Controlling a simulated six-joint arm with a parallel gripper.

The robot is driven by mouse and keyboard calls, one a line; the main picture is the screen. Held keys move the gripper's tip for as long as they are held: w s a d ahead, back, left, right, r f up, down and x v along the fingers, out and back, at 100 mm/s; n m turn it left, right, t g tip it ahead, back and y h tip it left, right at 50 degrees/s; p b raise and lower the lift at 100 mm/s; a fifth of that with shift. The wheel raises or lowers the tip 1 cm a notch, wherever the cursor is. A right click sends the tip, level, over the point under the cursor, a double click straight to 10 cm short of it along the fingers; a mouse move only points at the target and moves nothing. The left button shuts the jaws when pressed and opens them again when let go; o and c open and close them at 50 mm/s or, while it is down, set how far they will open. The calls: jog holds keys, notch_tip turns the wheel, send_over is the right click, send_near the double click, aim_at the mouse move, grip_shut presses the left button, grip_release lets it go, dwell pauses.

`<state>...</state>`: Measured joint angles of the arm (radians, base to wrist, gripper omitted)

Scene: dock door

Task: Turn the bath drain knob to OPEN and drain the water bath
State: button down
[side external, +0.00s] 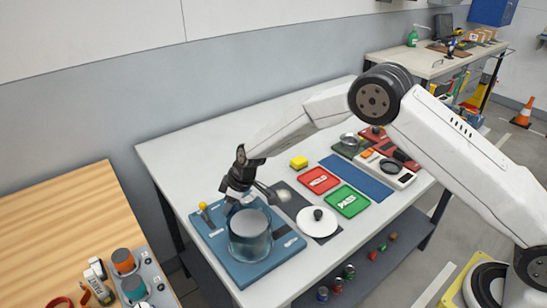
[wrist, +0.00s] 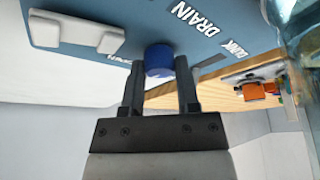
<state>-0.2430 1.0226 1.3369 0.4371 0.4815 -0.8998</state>
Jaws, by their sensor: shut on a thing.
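The blue drain knob (wrist: 160,58) sits on the blue panel of the bath station beside the raised word DRAIN (wrist: 190,22). My gripper (wrist: 160,70) is shut on the knob, one finger on each side of it. Smaller raised labels near the knob are partly hidden, and I cannot read the knob's setting. In the side external view, the clear water bath (side external: 250,232) stands on the blue base (side external: 272,262), and my gripper is low beside its far left side. The knob is hidden there. The water level is hard to tell.
A yellow-topped post (side external: 203,207) stands left of my gripper. A white round lid with a black knob (side external: 317,221) and red (side external: 319,180) and green (side external: 349,201) trays lie to the right. A wooden table (side external: 60,225) is at the left.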

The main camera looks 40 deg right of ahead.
jog(key=shift+m+h, duration=0.3)
jog(key=shift+m, duration=0.7)
jog(key=shift+m+t, duration=0.3)
jog(key=shift+m, duration=0.3)
jog(key=shift+c, duration=1.7)
grip_release()
jog(key=shift+r, duration=0.1)
jog(key=v, duration=0.7)
jog(key=shift+s+r, duration=0.2)
jog(key=shift+r, duration=0.1)
